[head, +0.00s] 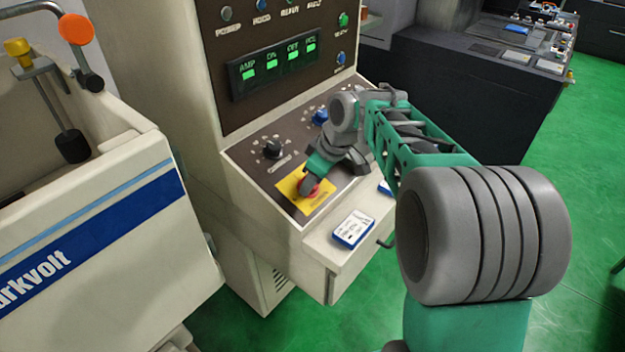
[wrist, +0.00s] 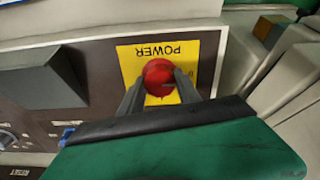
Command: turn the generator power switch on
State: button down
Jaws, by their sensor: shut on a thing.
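The generator power switch is a red round knob (wrist: 158,77) on a yellow plate (wrist: 188,52) that reads POWER upside down in the wrist view. In the head view the yellow plate (head: 293,188) lies at the front edge of the sloped control panel, and the red knob (head: 313,187) is partly hidden by my gripper. My gripper (head: 307,188) is shut on the red knob, with one finger on each side of it in the wrist view (wrist: 160,88). The knob's exact turn position cannot be told.
A black dial (head: 272,149) and a blue knob (head: 320,117) sit on the same panel, behind my gripper. A green-lit display (head: 278,62) is on the upright face. A white-and-blue box (head: 352,229) lies on the ledge at the front. A Markvolt-type machine tank (head: 100,225) stands at the left.

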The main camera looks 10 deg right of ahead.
jog(key=shift+m, duration=0.3)
jog(key=m+p, duration=0.1)
jog(key=m, duration=0.3)
jog(key=shift+r, duration=0.1)
jog(key=m+p, duration=0.2)
jog(key=m, duration=0.3)
jog(key=shift+h, duration=0.3)
jog(key=m+p, duration=0.1)
jog(key=m, duration=0.3)
jog(key=shift+m+p, duration=0.9)
jog(key=shift+m, duration=1.3)
jog(key=c, duration=0.9)
grip_release()
jog(key=shift+o, duration=0.2)
